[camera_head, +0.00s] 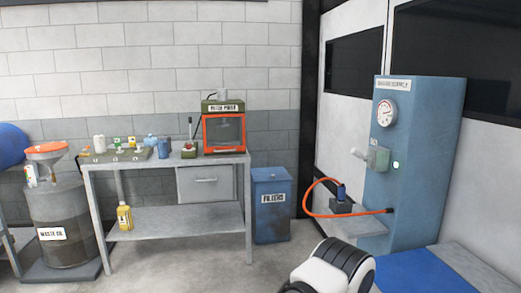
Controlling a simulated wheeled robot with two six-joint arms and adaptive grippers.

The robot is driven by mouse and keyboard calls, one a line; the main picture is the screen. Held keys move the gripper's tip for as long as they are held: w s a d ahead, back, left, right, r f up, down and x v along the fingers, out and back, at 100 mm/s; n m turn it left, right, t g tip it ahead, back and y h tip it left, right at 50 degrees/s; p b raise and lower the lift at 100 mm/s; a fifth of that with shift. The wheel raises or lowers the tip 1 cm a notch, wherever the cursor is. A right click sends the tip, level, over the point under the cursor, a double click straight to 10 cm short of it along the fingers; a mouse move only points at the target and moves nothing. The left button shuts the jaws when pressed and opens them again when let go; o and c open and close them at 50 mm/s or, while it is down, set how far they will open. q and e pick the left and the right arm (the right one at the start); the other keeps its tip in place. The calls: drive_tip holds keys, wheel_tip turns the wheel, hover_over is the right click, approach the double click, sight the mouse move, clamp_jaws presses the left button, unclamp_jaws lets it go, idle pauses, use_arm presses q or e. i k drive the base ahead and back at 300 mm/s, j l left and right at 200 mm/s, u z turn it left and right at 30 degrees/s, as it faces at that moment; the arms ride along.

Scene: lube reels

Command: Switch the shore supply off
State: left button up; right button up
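A blue cabinet (425,150) stands at the right against the wall. It has a white label (393,85) at the top, too blurred to read surely. Below are a round gauge (387,113) and a grey lever switch (377,158) on a plate; I cannot tell the switch's position. A small pale lamp (396,165) looks lit next to it. An orange cable (325,216) runs from the cabinet's low front to a dark blue plug (341,192) on a small dark box (342,208). Neither of my grippers shows; only a white and black arm link of mine is at the bottom.
A grey workbench (168,167) at the left holds bottles and an orange-fronted machine (223,133). A blue bin (271,203) stands beside it, and a waste oil drum (62,220) at far left. Floor before the bin is clear.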

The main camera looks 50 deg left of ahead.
sight(358, 154)
drive_tip(key=u, duration=0.95)
